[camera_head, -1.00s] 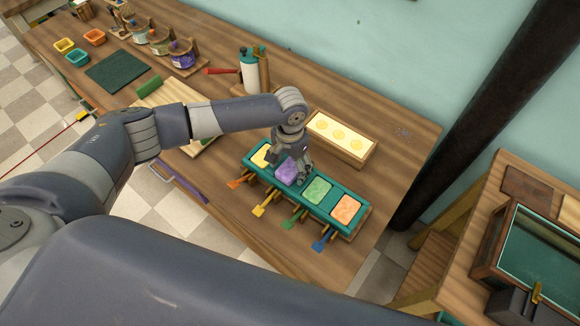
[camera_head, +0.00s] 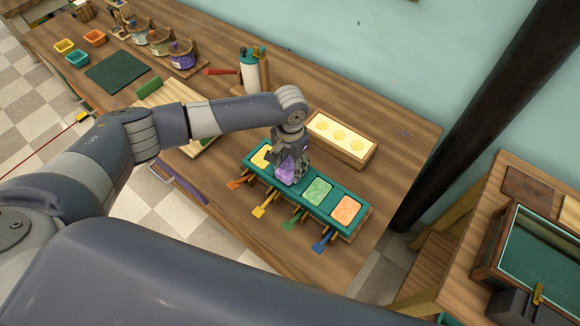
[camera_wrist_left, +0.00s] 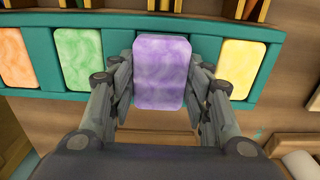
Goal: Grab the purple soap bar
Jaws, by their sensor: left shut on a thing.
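The purple soap bar (camera_head: 286,174) is at its place in the teal soap tray (camera_head: 331,219), between the yellow and green bars. In the left wrist view the purple soap bar (camera_wrist_left: 161,72) stands between the two fingers of my left gripper (camera_wrist_left: 161,88), which is shut on it. In the head view my left gripper (camera_head: 291,162) comes down over the bar from above and hides part of it. Whether the bar is lifted off the tray floor is hard to tell. My right gripper is not in view.
Yellow (camera_head: 261,156), green (camera_head: 317,192) and orange (camera_head: 346,209) bars sit in the same tray. Several coloured paddles stick out along its front. A box with yellow rounds (camera_head: 341,138) stands behind it. A white bottle (camera_head: 249,72) is further left.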

